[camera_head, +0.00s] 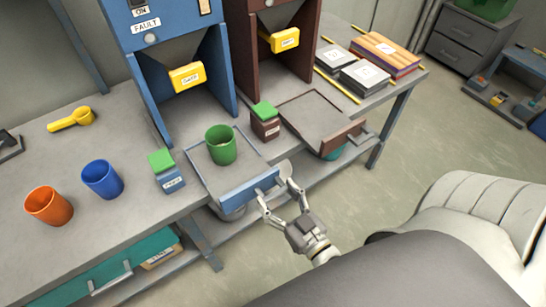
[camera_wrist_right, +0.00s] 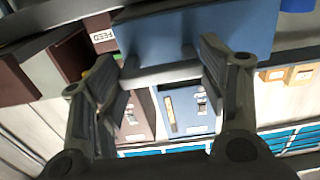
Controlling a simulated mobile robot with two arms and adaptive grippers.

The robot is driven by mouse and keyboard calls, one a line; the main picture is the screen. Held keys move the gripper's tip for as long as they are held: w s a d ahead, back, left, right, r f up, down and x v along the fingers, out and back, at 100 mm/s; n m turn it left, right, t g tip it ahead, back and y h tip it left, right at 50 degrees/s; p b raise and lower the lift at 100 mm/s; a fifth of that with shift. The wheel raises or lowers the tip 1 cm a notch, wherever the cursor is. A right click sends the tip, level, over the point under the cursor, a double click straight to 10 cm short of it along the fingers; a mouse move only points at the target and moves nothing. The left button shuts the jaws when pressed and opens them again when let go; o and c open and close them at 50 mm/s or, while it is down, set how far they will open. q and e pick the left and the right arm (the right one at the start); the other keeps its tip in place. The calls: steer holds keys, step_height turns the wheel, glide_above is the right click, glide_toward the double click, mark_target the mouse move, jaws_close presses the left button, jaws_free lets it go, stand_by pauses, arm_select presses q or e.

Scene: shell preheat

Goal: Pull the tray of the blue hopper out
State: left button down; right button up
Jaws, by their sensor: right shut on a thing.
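The blue hopper (camera_head: 165,45) stands at the back of the bench. Its tray (camera_head: 212,178) has a grey floor and a blue front panel (camera_head: 250,191) that sits out past the bench's front edge. A green cup (camera_head: 221,148) stands on the tray. My right gripper (camera_head: 280,192) is at the tray's front and is shut on its handle. In the right wrist view the grey handle bar (camera_wrist_right: 160,75) lies between the fingers, with the blue panel (camera_wrist_right: 190,35) behind it. The fingers hide part of the handle in the head view. My left gripper is not in view.
A brown hopper (camera_head: 270,50) with its own tray (camera_head: 318,118) stands to the right. A small green-lidded brown box (camera_head: 265,120) is between the trays. A green-lidded blue box (camera_head: 166,172), a blue cup (camera_head: 102,180) and an orange cup (camera_head: 49,206) stand left. Open floor lies in front.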

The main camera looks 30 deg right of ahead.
steer(key=shift+s+f, duration=0.1)
steer(key=shift+s, duration=0.05)
steer(key=o, duration=1.1)
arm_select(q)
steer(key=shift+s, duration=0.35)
arm_select(e)
steer(key=o, duration=0.3)
steer(key=shift+s, duration=0.1)
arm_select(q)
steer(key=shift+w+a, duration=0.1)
arm_select(e)
steer(key=shift+o, duration=0.2)
steer(key=shift+s, duration=0.1)
steer(key=s, duration=1.1)
steer(key=shift+s+d, duration=0.25)
steer(key=shift+s, duration=0.15)
